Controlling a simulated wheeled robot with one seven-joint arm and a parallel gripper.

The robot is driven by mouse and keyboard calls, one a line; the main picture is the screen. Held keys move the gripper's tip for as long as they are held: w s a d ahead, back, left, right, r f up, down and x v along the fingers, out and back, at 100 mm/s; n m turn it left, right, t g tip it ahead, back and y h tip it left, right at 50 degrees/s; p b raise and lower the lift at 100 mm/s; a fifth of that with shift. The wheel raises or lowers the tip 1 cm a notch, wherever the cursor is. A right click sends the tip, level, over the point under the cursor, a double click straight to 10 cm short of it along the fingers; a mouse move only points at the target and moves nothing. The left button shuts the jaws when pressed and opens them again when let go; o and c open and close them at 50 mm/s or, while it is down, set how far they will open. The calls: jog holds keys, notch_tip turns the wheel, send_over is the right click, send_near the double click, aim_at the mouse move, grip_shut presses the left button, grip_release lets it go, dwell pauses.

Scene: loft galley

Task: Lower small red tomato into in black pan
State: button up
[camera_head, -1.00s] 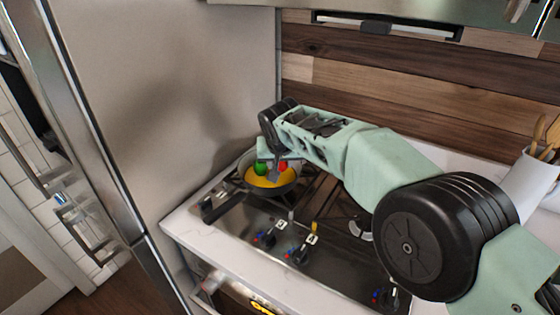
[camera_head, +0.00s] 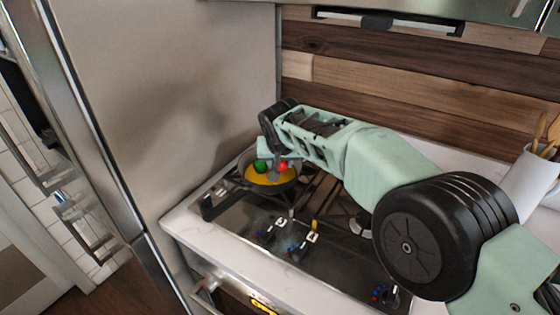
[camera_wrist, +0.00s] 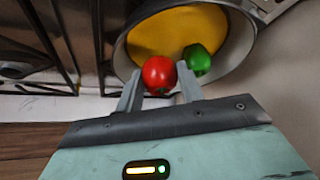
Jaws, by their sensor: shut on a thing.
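The small red tomato (camera_wrist: 159,74) is between the fingertips of my gripper (camera_wrist: 160,88), which is shut on it. In the head view the tomato (camera_head: 283,165) shows over the right part of the black pan (camera_head: 284,189). The pan, with a yellow layer (camera_head: 268,177) inside, sits on the stove at the back left. A green item (camera_wrist: 197,59) lies in the pan beside the tomato in the wrist view. I cannot tell whether the tomato touches the yellow layer. My gripper (camera_head: 277,166) is partly hidden by its own wrist.
The stove (camera_head: 240,226) has grates and several knobs (camera_head: 297,249) along its front. A tall steel fridge side (camera_head: 170,100) stands close left of the pan. A wooden backsplash (camera_head: 400,75) is behind. A white utensil holder (camera_head: 527,185) stands at the right.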

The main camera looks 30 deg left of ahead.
jog(key=shift+f+b, duration=1.6)
jog(key=shift+f, duration=0.55)
dwell(0.8)
jog(key=o, duration=1.1)
jog(key=shift+c, duration=0.2)
jog(key=shift+r, duration=0.1)
jog(key=b+v, duration=0.5)
jog(key=v, duration=1.2)
jog(key=s+d+g+h, duration=0.1)
jog(key=s+d, duration=0.2)
jog(key=d, duration=0.7)
jog(key=s+d+g, duration=0.2)
jog(key=d, duration=0.8)
jog(key=s+d+f+g+h, duration=0.1)
jog(key=s+d+f, duration=0.2)
jog(key=s+d, duration=0.5)
jog(key=s+d+f+h, duration=0.1)
jog(key=s+d+f, duration=0.2)
jog(key=s+d, duration=0.5)
jog(key=d, duration=0.8)
jog(key=shift+s+f+n+g, duration=0.3)
jog(key=shift+s+f+g, duration=0.05)
jog(key=shift+g, duration=0.05)
